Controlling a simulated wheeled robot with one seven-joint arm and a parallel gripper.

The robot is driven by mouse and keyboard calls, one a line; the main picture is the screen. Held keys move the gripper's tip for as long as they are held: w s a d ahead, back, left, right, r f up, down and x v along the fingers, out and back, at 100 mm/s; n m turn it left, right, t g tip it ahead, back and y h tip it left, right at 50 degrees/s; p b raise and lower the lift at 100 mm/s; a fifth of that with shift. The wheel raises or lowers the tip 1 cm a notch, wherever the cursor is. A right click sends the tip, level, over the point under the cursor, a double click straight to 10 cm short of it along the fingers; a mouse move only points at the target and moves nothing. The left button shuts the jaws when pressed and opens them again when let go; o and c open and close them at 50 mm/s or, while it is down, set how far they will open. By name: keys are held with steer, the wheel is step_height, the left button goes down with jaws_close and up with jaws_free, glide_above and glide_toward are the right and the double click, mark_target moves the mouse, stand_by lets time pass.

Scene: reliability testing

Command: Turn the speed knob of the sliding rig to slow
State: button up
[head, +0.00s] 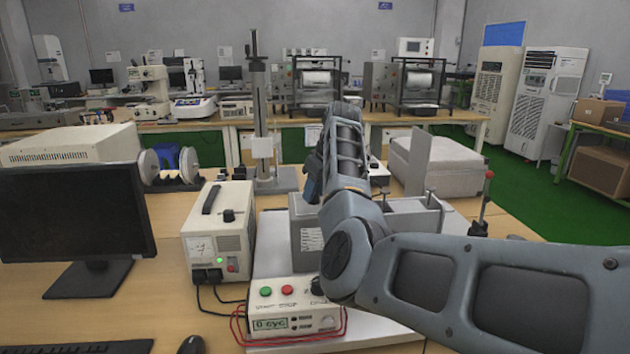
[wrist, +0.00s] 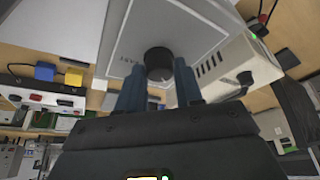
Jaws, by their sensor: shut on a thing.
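In the head view, the sliding rig's grey box (head: 309,238) stands behind a cream control box (head: 290,322) with a green button, a red button and a display reading 0 cyc. My arm hides the gripped knob and most of the rig there. The knob's pointer and setting cannot be made out.
A cream power supply (head: 215,240) with a lit green lamp stands left of the rig. Black and red cables run between them. A monitor (head: 75,215) and a mouse (head: 191,345) are at the left. A column stand (head: 258,120) rises behind.

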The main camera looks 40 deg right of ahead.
steer(key=shift+n+p, duration=0.35)
steer(key=shift+n, duration=0.25)
steer(key=shift+y, duration=0.3)
steer(key=o, duration=1)
steer(key=shift+r, duration=0.1)
steer(key=v, duration=0.7)
steer(key=shift+r+b, duration=0.3)
steer(key=shift+b, duration=0.05)
steer(key=shift+s, duration=0.1)
